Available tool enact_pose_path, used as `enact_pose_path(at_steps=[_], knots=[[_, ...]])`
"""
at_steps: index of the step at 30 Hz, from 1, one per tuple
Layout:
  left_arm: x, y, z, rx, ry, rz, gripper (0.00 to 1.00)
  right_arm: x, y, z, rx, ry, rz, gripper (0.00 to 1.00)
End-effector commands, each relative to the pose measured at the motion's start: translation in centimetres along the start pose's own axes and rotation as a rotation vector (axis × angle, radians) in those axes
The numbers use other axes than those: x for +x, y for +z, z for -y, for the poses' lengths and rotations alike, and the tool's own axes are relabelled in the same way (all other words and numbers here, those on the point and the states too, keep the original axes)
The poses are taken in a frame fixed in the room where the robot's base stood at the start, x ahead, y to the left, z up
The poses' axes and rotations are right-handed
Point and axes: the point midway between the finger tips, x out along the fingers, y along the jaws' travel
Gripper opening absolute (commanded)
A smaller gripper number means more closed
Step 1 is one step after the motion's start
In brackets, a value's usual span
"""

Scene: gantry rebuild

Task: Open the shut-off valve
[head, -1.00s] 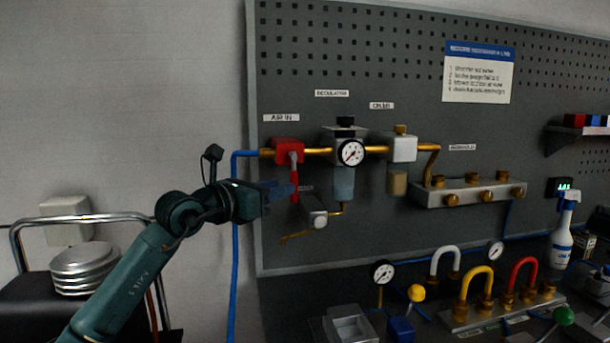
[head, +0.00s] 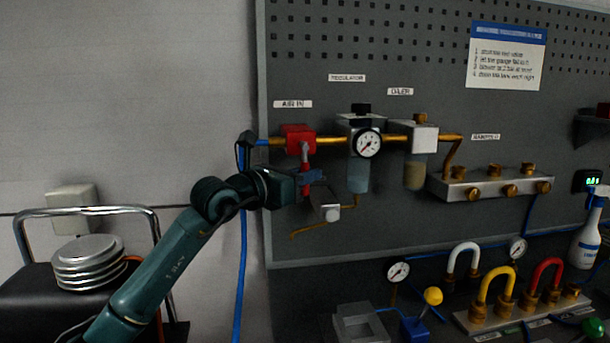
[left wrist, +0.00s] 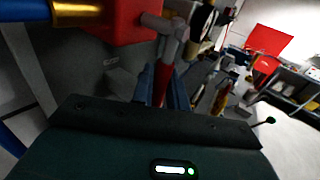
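The shut-off valve (head: 298,138) is a red block under the AIR IN label, at the left end of the brass line. Its lever (head: 304,156) hangs straight down, grey at the top and red below. My left gripper (head: 310,177) is at the lower part of the lever. In the left wrist view, the red part of the lever (left wrist: 163,84) lies between the two blue fingers of my left gripper (left wrist: 163,92). The fingers are close on both sides; I cannot tell whether they press on it. My right gripper is not in view.
The regulator gauge (head: 368,143) and its bowl are just right of the lever. A small grey fitting with a brass lever (head: 310,229) sits below my gripper. A blue hose (head: 241,270) runs down at the left. A cart with stacked plates (head: 88,262) stands at lower left.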

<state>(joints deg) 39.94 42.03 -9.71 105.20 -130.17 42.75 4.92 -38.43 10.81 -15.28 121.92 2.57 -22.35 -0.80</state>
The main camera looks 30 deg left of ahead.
Motion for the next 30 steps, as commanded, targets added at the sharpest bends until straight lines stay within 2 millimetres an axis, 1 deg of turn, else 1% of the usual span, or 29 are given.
enact_pose_path(at_steps=[1,3,4,20,27,30], knots=[[0.0,0.0,0.0,0.000,0.000,0.000,0.07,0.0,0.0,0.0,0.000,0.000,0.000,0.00],[0.0,0.0,0.0,0.000,0.000,0.000,0.01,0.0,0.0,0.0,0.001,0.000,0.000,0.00],[0.0,0.0,0.0,0.000,0.000,0.000,0.00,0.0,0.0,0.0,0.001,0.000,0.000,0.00],[-0.1,0.2,-0.2,0.012,0.001,-0.016,0.00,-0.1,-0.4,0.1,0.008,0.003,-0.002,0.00],[-0.8,0.4,-1.2,0.067,0.003,-0.098,0.00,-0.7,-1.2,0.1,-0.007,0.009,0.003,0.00],[-1.3,0.5,-2.0,0.098,0.004,-0.146,0.00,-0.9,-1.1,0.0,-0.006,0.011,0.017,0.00]])
